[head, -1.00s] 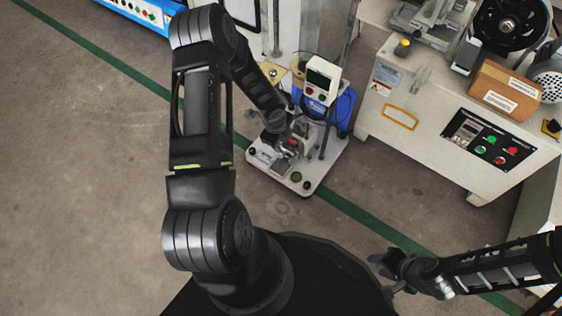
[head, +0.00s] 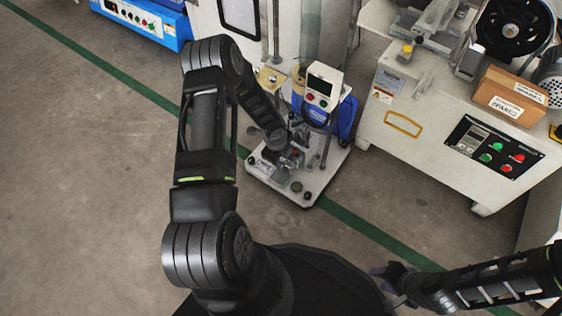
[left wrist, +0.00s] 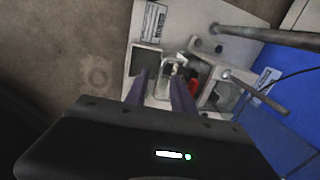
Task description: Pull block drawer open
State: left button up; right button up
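The tile testing machine (head: 268,172) stands on the floor, with a white base plate and a small display box (head: 322,84). My left gripper (head: 291,160) is over its base, among the metal parts. In the left wrist view, the two purple fingers (left wrist: 160,92) are apart, on either side of a metal block-like part (left wrist: 171,72). I cannot tell whether they touch it. Which part is the block drawer, and how far out it is, is unclear. My right gripper (head: 390,277) is low at the right, away from the machine; its finger gap is unclear.
A metal rod (left wrist: 270,37) and a thinner lever (left wrist: 252,92) stand close to the right of my left fingers. A blue part (left wrist: 280,125) is further right. A large white cabinet (head: 425,133) stands right of the machine. The floor left is clear.

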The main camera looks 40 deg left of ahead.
pick_arm(q)
jog(key=shift+w+f, duration=0.1)
jog(key=shift+f, duration=0.5)
grip_shut()
dwell(1.1)
